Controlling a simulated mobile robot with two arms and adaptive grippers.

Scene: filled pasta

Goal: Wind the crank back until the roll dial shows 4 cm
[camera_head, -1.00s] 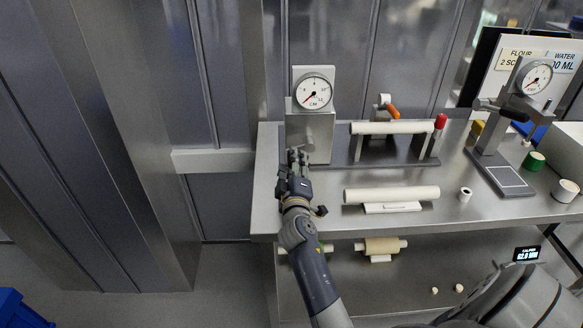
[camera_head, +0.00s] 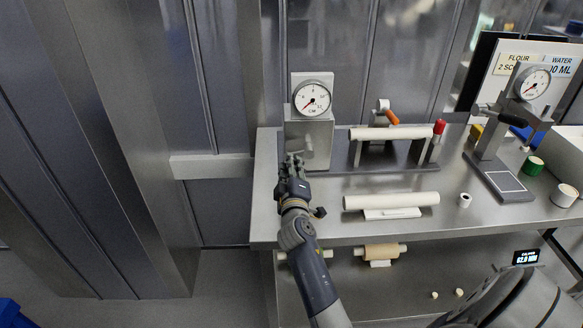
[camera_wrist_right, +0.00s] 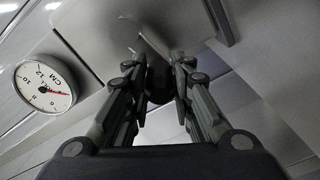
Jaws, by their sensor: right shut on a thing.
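The roll dial (camera_head: 312,98), a white round gauge marked CM, stands on a grey metal box at the back left of the bench. Its red needle points to the lower left in the head view; the exact figure is too small to read. The dial also shows tilted at the left of the right wrist view (camera_wrist_right: 45,86). My right gripper (camera_head: 292,163) is at the front of the box below the dial, shut on the crank handle (camera_wrist_right: 159,84), a dark piece between the fingers. The gripper hides most of the crank in the head view. My left gripper is not in view.
A pale roller (camera_head: 391,132) spans a stand right of the dial box. Another pale roller (camera_head: 391,200) lies in front on a small rest. A second gauge (camera_head: 534,83) stands at the right, with a green-topped pot (camera_head: 533,165) beside it. A lower shelf holds more rollers.

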